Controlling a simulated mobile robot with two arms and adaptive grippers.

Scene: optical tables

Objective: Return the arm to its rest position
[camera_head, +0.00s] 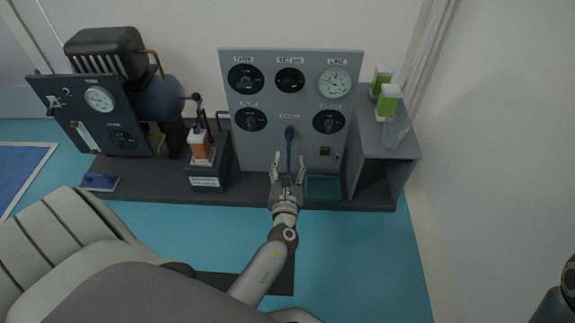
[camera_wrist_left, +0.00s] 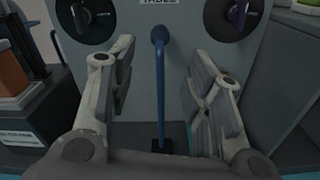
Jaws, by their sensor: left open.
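My left gripper (camera_head: 287,172) is open in front of the grey control panel (camera_head: 255,150). In the left wrist view its two fingers (camera_wrist_left: 158,90) stand apart, one on each side of a blue lever (camera_wrist_left: 160,85). The lever also shows in the head view (camera_head: 289,147), upright at the panel's lower middle. I cannot tell whether the fingers touch it, but a gap shows on both sides. My left arm (camera_head: 262,270) reaches forward over the blue floor. Of my right arm, only a dark part shows at the lower right edge; its gripper is not in view.
The panel carries several dials and a round gauge (camera_head: 334,83). A green tray (camera_head: 323,187) lies right of the gripper. An orange-and-white item (camera_head: 200,147) and a dark machine (camera_head: 108,55) stand left.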

